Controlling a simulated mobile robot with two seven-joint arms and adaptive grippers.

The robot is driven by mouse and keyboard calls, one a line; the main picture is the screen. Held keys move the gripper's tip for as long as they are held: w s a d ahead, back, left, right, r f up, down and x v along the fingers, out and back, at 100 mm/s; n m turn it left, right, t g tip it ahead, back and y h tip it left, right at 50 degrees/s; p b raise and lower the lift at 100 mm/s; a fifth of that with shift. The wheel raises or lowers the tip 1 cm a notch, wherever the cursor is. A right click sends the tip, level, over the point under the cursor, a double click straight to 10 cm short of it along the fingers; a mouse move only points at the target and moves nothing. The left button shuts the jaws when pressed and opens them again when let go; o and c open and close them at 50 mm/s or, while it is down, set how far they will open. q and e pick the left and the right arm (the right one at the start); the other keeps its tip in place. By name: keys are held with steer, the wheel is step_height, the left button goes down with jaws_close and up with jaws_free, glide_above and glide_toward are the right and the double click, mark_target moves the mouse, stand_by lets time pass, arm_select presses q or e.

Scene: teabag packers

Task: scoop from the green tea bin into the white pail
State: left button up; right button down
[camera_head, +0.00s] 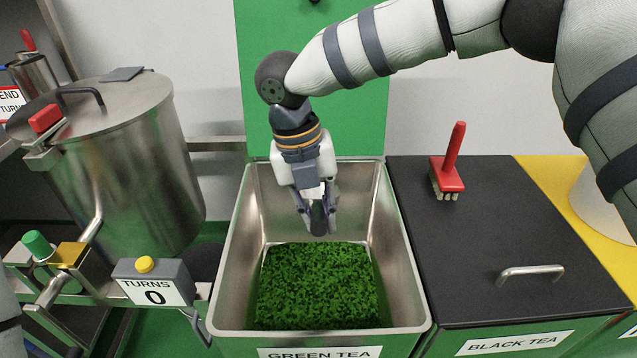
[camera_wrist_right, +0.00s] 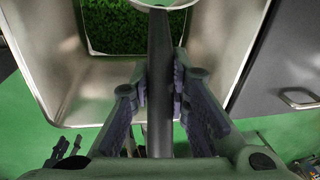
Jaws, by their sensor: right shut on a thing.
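The green tea bin (camera_head: 397,262) is an open metal bin with a GREEN TEA label on its front. A bed of green tea (camera_head: 318,290) lies in its bottom, also seen in the right wrist view (camera_wrist_right: 115,28). My right gripper (camera_head: 316,212) points down inside the bin, above the tea. It is shut on the dark handle of a scoop (camera_wrist_right: 160,75), whose pale round rim shows at the top of the right wrist view. A white rounded container (camera_head: 592,203), perhaps the pail, stands at the right, mostly hidden by my arm. My left gripper is out of view.
A closed black lid (camera_head: 485,235) with a metal handle covers the BLACK TEA bin at right. A red brush (camera_head: 448,172) stands on it. A steel drum (camera_head: 135,160) and a TURNS counter (camera_head: 155,283) reading 0 are at left.

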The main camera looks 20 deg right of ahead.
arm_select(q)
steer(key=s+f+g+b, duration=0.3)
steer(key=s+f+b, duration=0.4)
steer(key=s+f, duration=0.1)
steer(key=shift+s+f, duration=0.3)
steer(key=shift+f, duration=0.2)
arm_select(e)
step_height(320, 180, down, 28)
arm_select(q)
steer(key=shift+b, duration=0.3)
